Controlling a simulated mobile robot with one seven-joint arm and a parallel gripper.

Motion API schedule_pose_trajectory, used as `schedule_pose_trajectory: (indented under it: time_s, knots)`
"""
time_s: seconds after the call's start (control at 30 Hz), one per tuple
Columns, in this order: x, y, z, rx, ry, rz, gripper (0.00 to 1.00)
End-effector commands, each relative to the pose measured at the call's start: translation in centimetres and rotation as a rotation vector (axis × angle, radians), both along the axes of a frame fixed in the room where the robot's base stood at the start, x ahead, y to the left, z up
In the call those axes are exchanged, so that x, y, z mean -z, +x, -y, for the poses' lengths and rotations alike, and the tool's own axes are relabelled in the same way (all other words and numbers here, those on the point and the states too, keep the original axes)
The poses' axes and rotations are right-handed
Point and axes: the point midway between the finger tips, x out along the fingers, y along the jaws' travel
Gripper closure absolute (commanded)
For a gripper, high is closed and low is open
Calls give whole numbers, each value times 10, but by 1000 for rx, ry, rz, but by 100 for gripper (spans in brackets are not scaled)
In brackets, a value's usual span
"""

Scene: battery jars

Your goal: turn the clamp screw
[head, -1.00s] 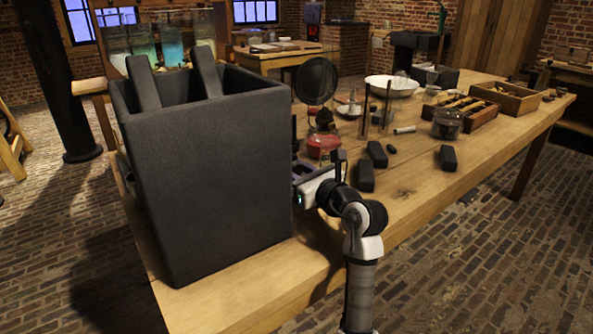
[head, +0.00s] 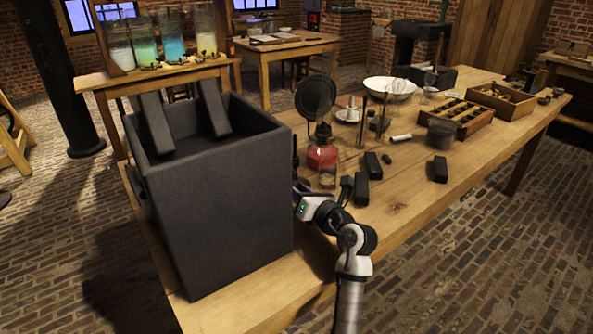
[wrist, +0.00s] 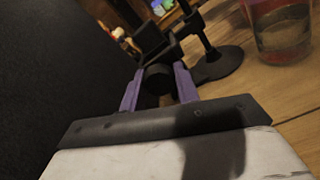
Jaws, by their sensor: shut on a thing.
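My gripper (wrist: 158,88) shows in the wrist view with its two purple fingers shut on a dark, rounded knob, which I take to be the clamp screw (wrist: 157,77). Beyond the knob is a dark clamp body (wrist: 150,40), beside a thin rod that rises from a round black base (wrist: 218,63). In the head view my gripper (head: 299,187) is low over the table, just right of the big dark box. The clamp and screw are mostly hidden there. The knob's turn angle cannot be told.
The tall dark box (head: 215,215) stands close on the left. A red-based glass vessel (head: 322,158) stands just behind my gripper. Dark blocks (head: 373,165) and a dark jar (head: 440,135) lie to the right. The table's (head: 410,210) front right is clear.

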Motion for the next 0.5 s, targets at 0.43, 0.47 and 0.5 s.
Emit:
schedule_pose_trajectory:
  time_s: [0.43,0.47,0.5]
  knots:
    - [-5,-1,-1,0,277,-205,92]
    - [-5,-1,-1,0,289,-213,92]
    - [-4,-1,-1,0,302,-223,92]
